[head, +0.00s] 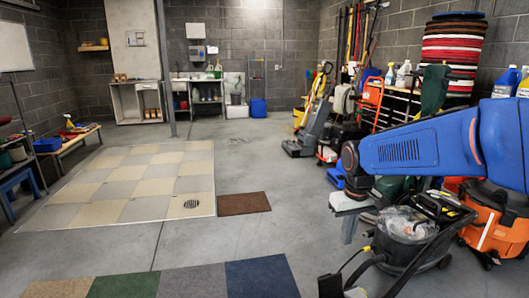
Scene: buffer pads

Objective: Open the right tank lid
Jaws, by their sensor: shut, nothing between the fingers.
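A floor machine (425,248) with a dark body stands at the lower right. A clear domed lid (402,222) covers its near left part, and a black top part (440,206) with yellow marks sits behind it to the right. I cannot tell which of these is the right tank lid; the clear lid looks down. My blue arm reaches in from the right edge. My grey gripper (347,240) hangs from its black wrist, pointing down, left of the machine and apart from the clear lid in the picture. It is shut and empty, with its fingers small in view.
An orange machine (495,215) stands close behind on the right, partly behind my arm. More cleaning machines (310,130) line the right wall. A brown mat (244,203) and a tiled floor patch (130,185) lie left. The grey floor between is free.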

